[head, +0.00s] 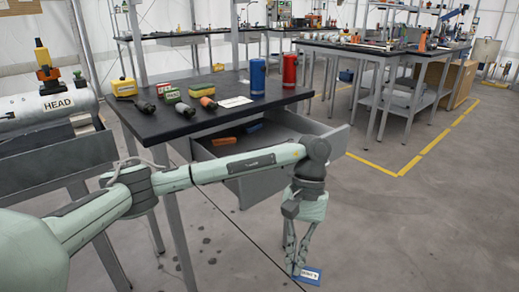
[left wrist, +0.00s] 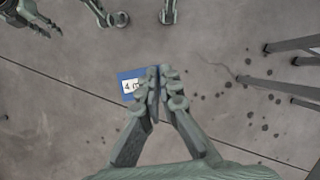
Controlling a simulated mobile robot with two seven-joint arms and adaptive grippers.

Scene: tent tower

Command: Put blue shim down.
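The blue shim (head: 311,275) is a small flat plate with a white label, low in the head view, with the concrete floor behind it. It also shows in the left wrist view (left wrist: 129,88), sticking out mostly to the left of the fingers. My left gripper (head: 295,268) points down beside the table; its fingers are closed together on the shim's edge, also in the left wrist view (left wrist: 161,88). The fingertips hide part of the shim. A part at the top left of the left wrist view looks like my right gripper (left wrist: 40,24); its finger state is unclear.
A dark table (head: 190,118) holds a blue canister (head: 257,76), a red canister (head: 290,72) and several small items. Its grey drawer (head: 262,180) is open, with orange and blue things inside. Open floor lies to the right, with yellow lines (head: 410,163).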

